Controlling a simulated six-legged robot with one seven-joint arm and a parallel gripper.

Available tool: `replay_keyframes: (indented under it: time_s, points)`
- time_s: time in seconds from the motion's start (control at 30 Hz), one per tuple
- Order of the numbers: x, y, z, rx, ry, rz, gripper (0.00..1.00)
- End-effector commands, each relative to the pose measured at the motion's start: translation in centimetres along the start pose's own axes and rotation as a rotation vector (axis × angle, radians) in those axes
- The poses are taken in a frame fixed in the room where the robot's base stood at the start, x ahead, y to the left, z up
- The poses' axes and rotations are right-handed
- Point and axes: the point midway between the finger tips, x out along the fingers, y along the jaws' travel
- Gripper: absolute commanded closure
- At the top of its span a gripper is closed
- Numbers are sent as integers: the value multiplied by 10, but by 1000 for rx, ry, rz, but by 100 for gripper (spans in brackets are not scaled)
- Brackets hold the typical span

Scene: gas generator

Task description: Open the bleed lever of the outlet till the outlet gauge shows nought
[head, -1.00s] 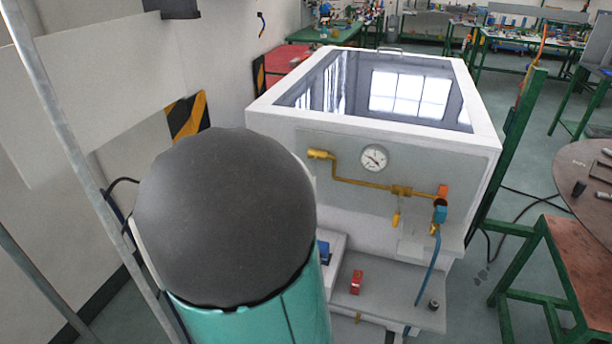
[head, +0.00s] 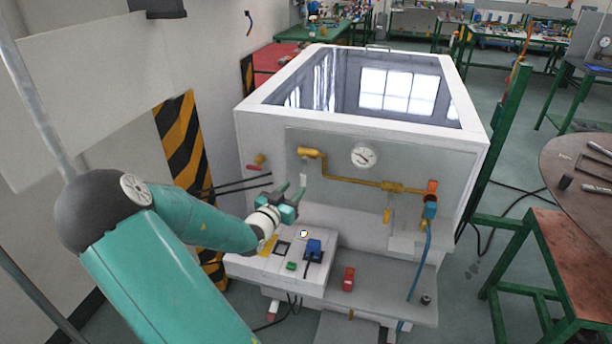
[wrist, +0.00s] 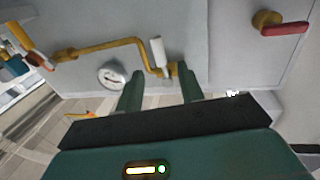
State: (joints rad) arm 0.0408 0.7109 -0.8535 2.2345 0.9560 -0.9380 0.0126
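The round white gauge (head: 364,156) is on the grey front panel of the white cabinet; its needle is too small to read surely. It also shows in the wrist view (wrist: 112,77). A brass pipe (head: 345,179) runs below it. At its left end, a white lever (head: 303,180) hangs from a brass valve (head: 309,152); the lever also shows in the wrist view (wrist: 157,50). Which lever is the bleed lever I cannot tell. My gripper (head: 292,188) is open and empty, close to the white lever. In the wrist view its fingers (wrist: 160,76) point towards that valve, apparently without contact.
A red-handled valve (head: 257,163) is left of the panel. A yellow lever (head: 387,215) hangs under the pipe's right part, near a blue hose (head: 419,265). A control box (head: 290,262) and a red block (head: 348,278) are below. A striped post (head: 185,150) stands left.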

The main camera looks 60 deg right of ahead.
Motion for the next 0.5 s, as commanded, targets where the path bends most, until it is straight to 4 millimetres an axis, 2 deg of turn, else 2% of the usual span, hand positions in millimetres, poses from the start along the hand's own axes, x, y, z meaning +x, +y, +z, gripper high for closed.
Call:
replay_keyframes:
  time_s: [0.03,0.3,0.5]
  points:
    - [12,2,0,-3,0,3,62]
    - [63,1,1,-2,-1,1,62]
    - [86,0,1,-1,-2,0,62]
